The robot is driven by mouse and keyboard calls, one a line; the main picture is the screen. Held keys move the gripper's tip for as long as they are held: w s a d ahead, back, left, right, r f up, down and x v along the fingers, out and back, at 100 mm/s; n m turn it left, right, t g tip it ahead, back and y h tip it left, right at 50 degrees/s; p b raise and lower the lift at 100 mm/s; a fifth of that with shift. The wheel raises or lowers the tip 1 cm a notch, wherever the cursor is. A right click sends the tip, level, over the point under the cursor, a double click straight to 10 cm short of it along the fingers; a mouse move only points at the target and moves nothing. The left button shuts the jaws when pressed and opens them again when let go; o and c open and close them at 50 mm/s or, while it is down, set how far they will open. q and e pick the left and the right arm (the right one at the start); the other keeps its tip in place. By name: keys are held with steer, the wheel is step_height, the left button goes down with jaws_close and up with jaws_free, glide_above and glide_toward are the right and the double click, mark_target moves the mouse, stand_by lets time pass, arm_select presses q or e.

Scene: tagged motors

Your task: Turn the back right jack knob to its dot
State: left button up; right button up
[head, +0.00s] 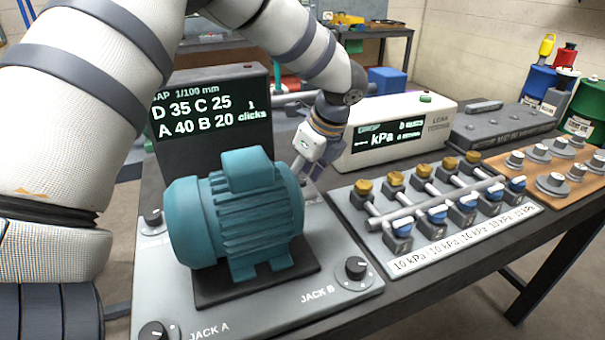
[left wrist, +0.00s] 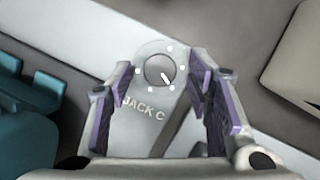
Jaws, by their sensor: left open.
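The back right knob, a grey round knob (left wrist: 159,69) by the JACK C label, shows in the left wrist view. Its white pointer line points to the lower right, and several pale dots ring it. In the head view this knob is hidden behind the teal motor (head: 235,215) and my gripper. My left gripper (head: 306,170) is behind the motor's right end. In the left wrist view its purple-padded fingers (left wrist: 166,84) are open, one on each side of the knob's line of sight. I cannot tell whether the fingertips are level with the knob.
The JACK B knob (head: 356,268), JACK A knob (head: 153,331) and a back left knob (head: 152,217) are on the grey plate (head: 345,297). A dark display (head: 209,125) reads D 35, C 25, A 40, B 20. A valve panel (head: 449,248) is to the right.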

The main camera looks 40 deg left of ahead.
arm_select(q)
jaws_close()
